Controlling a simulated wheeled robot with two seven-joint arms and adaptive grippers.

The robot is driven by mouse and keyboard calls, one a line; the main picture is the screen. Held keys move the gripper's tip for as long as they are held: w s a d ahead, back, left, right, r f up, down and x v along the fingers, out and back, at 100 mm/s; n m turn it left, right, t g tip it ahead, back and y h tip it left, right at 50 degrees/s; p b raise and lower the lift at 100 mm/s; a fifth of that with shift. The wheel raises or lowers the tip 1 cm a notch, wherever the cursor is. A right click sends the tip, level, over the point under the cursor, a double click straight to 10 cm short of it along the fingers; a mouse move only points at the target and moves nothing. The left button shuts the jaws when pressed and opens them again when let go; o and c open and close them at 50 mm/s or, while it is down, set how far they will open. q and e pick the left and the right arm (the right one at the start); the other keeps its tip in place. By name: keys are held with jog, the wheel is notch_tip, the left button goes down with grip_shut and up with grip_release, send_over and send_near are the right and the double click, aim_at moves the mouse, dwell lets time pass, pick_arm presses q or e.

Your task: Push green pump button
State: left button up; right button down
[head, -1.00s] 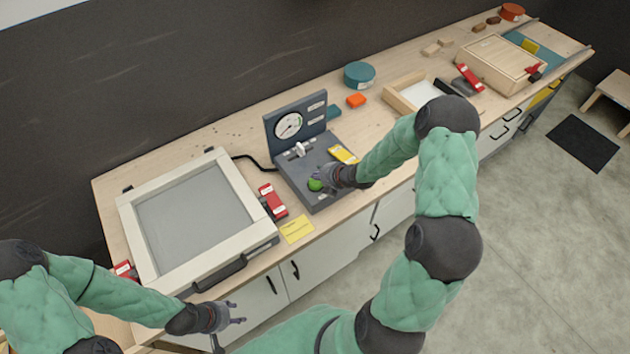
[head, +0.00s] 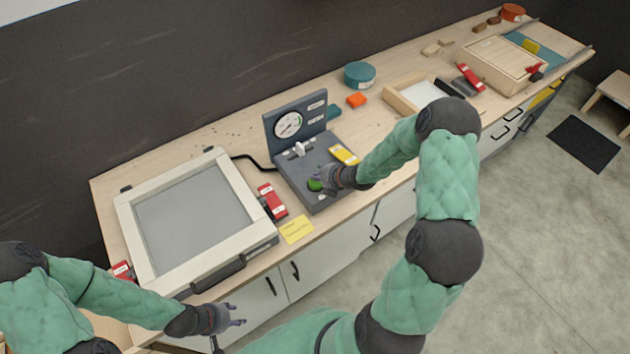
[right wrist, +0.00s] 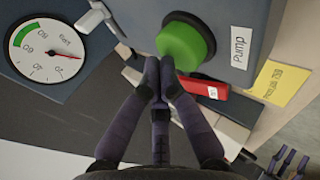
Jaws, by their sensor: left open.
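The green pump button (head: 315,185) sits on the dark grey pump box (head: 306,196), near its front edge. In the right wrist view the button (right wrist: 184,42) is a round green cap beside a white "Pump" label (right wrist: 239,48). My right gripper (head: 322,178) is at the button in the head view. In the wrist view its fingertips (right wrist: 159,68) are together and shut, at the button's edge; whether they touch it is hard to tell. My left gripper (head: 236,315) is open and empty, in front of the counter at the lower left.
A gauge (head: 288,124) stands on the panel behind the button, with a white lever (head: 301,149) below it. A framed grey screen (head: 195,215) with red clamps lies to the left. A yellow note (head: 297,229) lies near the counter's front edge.

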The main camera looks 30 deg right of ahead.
aim_at(318, 183)
jog(key=shift+f+b, duration=0.6)
dwell(0.6)
jog(key=shift+r, duration=0.2)
jog(key=shift+r+p, duration=0.65)
jog(key=shift+r, duration=0.2)
jog(key=shift+r+p, duration=2)
jog(key=shift+r, duration=1.05)
jog(key=shift+f, duration=0.1)
